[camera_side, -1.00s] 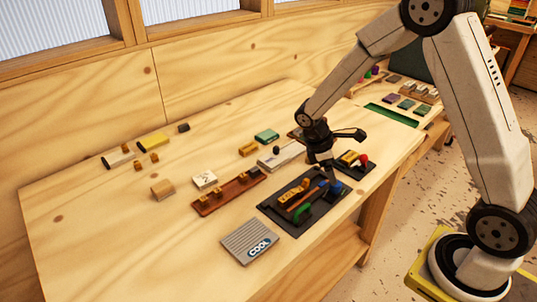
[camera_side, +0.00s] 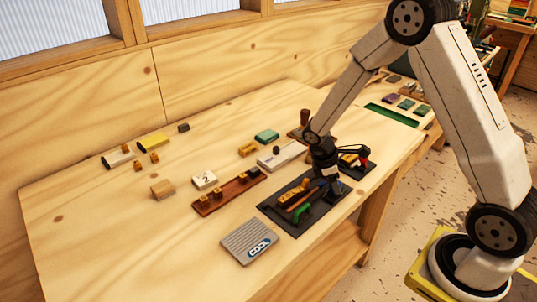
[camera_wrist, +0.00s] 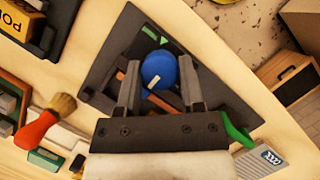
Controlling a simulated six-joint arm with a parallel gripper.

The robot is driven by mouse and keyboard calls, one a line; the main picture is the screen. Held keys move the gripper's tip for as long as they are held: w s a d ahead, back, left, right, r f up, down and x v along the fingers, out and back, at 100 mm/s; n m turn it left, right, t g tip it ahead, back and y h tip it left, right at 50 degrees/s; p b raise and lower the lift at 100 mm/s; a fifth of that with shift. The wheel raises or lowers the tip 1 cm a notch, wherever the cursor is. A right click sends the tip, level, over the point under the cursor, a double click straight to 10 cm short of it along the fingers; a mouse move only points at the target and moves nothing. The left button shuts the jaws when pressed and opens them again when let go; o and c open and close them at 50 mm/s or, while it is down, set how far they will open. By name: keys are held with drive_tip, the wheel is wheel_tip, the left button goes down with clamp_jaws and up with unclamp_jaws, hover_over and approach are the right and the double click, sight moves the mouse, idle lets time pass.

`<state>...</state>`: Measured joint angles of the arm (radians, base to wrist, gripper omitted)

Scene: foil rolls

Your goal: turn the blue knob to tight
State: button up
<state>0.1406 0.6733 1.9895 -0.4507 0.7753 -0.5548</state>
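The blue knob (camera_wrist: 158,72) sits on a dark panel (camera_wrist: 105,62) in the wrist view. A pale pointer line on the knob points to the lower left of that picture. Green marks show on the panel just above the knob. My gripper (camera_wrist: 159,66) is open, with one finger on each side of the knob and narrow gaps that look clear. In the side view my gripper (camera_side: 326,174) is low over the right end of the panel (camera_side: 312,219) and mostly hides the knob.
A green handle (camera_wrist: 236,131) is beside the right finger. A red-handled brush (camera_wrist: 38,132) lies to the left in the wrist view. A grey COOL block (camera_side: 245,240) lies in front of the panel.

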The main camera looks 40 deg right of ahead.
clamp_jaws()
